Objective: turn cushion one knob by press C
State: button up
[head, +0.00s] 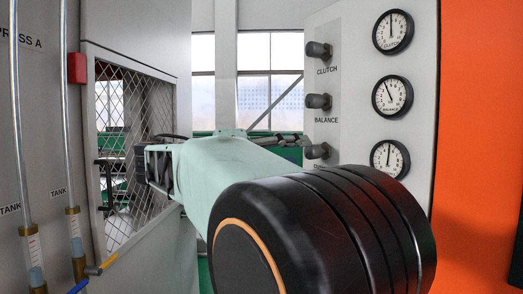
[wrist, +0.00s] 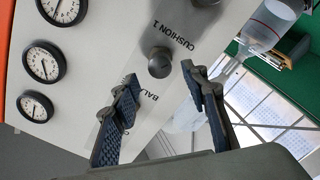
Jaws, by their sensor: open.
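The cushion one knob (wrist: 160,62) is a dark round knob on the pale panel in the wrist view, with the rotated label "CUSHION 1" beside it. In the head view the third knob down (head: 316,151) is the same one, its label mostly hidden by my arm. My gripper (wrist: 160,76) is open, its two dark padded fingers spread to either side of the knob in the picture. The knob lies between the fingertips in the image, and no contact shows. How far the tips are from the panel is hard to tell.
The clutch knob (head: 318,50) and balance knob (head: 318,101) sit above on the same panel (head: 350,60). Several dial gauges (head: 392,97) line its right side. A mesh window (head: 130,150) and a red box (head: 76,68) are at left. An orange surface (head: 480,150) bounds the right.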

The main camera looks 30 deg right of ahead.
aim_at(307, 151)
jog(key=shift+w+d, duration=0.1)
jog(key=shift+d, duration=2.7)
grip_shut()
